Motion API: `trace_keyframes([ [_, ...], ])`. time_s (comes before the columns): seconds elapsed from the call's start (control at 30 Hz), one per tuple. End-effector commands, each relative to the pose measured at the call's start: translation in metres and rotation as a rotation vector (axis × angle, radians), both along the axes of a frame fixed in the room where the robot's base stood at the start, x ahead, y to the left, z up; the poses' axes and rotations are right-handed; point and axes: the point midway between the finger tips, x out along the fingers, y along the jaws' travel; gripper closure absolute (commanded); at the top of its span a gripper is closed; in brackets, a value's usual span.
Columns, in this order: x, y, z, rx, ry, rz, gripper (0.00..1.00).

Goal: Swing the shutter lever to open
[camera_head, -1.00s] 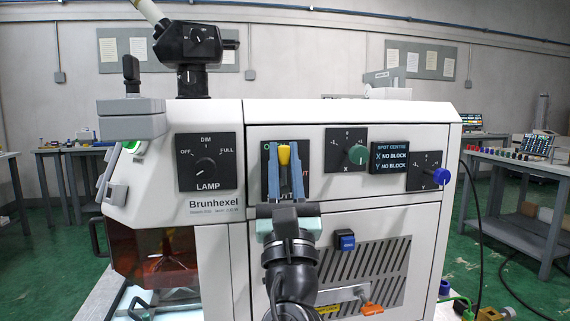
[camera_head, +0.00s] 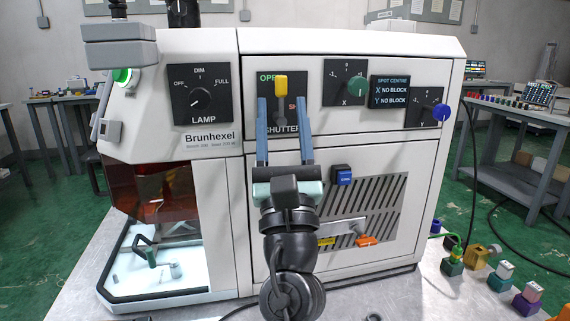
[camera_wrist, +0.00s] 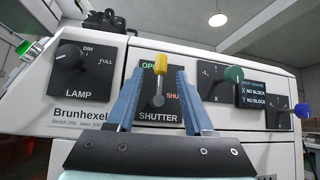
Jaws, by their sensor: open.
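The shutter lever has a yellow handle (camera_head: 281,84) on a grey stem and stands roughly upright on the black shutter panel (camera_head: 293,112). The panel reads OPEN in green at upper left and SHUT in red at right, partly hidden. My gripper (camera_head: 280,104) is open, its two blue fingers wide apart and pointing up at the panel, below the yellow handle. In the wrist view, the yellow handle (camera_wrist: 160,64) shows between the spread fingers (camera_wrist: 159,74), with a gap on each side. The fingers look clear of the lever; their depth from the panel is hard to tell.
The lamp dial (camera_head: 199,95) is left of the shutter panel. The green X knob (camera_head: 357,86) and blue Y knob (camera_head: 440,112) are to the right. A blue button (camera_head: 342,175) and a vented door with a handle (camera_head: 342,228) lie right of my gripper.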

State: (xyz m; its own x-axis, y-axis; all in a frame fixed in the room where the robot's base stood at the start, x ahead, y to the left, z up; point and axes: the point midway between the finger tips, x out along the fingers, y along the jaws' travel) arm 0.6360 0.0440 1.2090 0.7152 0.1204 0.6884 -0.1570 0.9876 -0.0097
Motion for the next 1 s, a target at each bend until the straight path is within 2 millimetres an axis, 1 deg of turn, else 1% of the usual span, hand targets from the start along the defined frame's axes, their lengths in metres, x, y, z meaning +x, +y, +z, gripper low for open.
trace_keyframes([
  [0.03,-0.009,-0.002,-0.012,0.002,0.002,-0.001,0.48],
  [0.2,-0.034,-0.007,-0.038,0.002,0.002,-0.002,0.48],
  [0.4,-0.055,-0.01,-0.056,0.001,0.001,-0.001,0.48],
  [0.53,-0.06,-0.01,-0.059,0.0,0.0,0.0,0.48],
  [0.87,-0.061,-0.01,-0.058,-0.001,0.0,0.001,0.48],
  [0.97,-0.065,-0.013,-0.051,0.053,-0.013,0.033,0.48],
  [1.0,-0.069,-0.016,-0.044,0.104,-0.023,0.065,0.48],
])
